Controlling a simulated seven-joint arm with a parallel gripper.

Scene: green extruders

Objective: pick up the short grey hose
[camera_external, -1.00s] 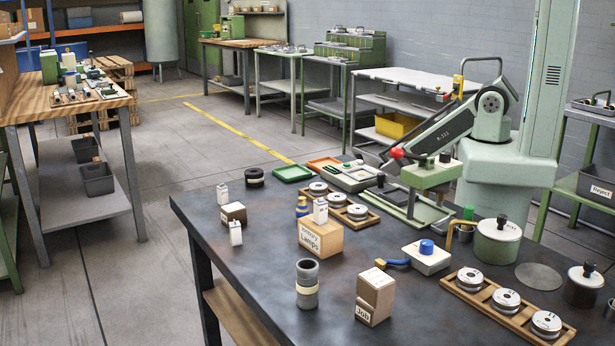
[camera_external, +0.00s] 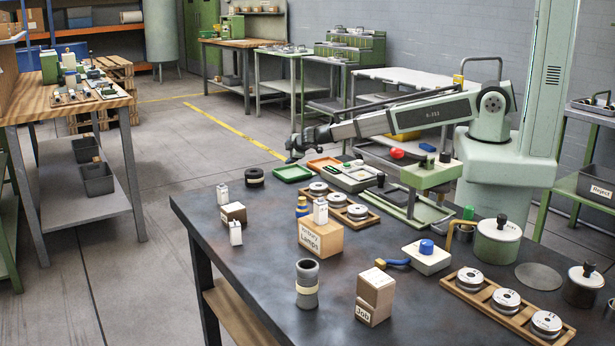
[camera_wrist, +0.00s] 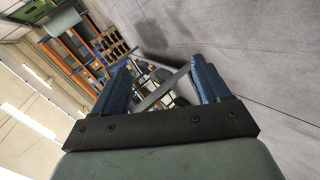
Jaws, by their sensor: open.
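A short grey tube (camera_external: 307,283) with a cream band stands upright near the front of the dark table; it looks like the short grey hose. My gripper (camera_external: 292,150) is at the end of my outstretched arm, above and beyond the table's far side, well away from the tube. In the wrist view, my gripper's two blue fingers (camera_wrist: 160,62) are spread apart with nothing between them. The wrist view faces the floor and distant shelves, and the tube is not in it.
Beside the tube stand a box marked Job (camera_external: 374,296) and a Lamps box (camera_external: 320,237). A black ring-shaped coil (camera_external: 254,178) lies at the far left edge. A green press-like stand (camera_external: 431,176) and trays fill the back. The front left tabletop is mostly clear.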

